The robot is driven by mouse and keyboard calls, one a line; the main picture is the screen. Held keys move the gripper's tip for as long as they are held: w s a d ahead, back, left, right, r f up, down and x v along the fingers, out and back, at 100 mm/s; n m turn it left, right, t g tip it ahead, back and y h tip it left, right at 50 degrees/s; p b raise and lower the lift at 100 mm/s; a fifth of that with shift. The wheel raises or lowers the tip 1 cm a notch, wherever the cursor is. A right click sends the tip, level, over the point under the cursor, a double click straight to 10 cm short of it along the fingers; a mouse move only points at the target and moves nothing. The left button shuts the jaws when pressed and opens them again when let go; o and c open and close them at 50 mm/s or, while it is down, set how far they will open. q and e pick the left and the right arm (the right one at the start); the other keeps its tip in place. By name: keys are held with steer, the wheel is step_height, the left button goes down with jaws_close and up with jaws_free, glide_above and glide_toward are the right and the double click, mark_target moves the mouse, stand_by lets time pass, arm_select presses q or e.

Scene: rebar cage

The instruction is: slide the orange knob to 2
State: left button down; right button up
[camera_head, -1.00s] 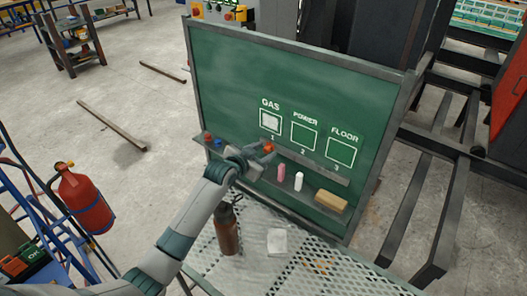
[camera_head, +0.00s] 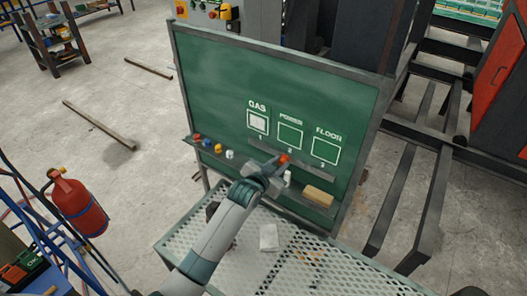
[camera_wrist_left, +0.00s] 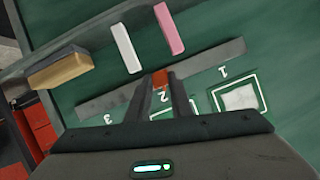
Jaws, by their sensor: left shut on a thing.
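The orange knob (camera_head: 284,158) sits on the grey slide rail (camera_head: 322,178) of the green board, close below the number 2 under the POWER square (camera_head: 290,134). In the left wrist view the knob (camera_wrist_left: 160,78) is between my finger tips, in line with the 2. My left gripper (camera_head: 277,165) is shut on the knob, and the wrist view shows both fingers (camera_wrist_left: 160,84) around it. The GAS square (camera_head: 257,122) above 1 holds a white patch. The FLOOR square (camera_head: 325,150) is above 3. My right gripper is not in view.
The ledge below holds several coloured items, white chalk (camera_head: 287,178), pink chalk (camera_wrist_left: 169,29) and a tan eraser (camera_head: 318,196). A mesh table (camera_head: 325,265) with a white pad (camera_head: 268,238) stands in front. A red extinguisher (camera_head: 76,204) is at left.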

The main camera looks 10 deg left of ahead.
arm_select(q)
steer(key=shift+s+d, duration=0.2)
steer(key=shift+d, duration=0.2)
steer(key=c, duration=1.6)
jaws_free()
steer(key=shift+s, duration=0.1)
steer(key=b+v, duration=0.3)
steer(key=v, duration=1.4)
steer(key=shift+s+a, duration=0.1)
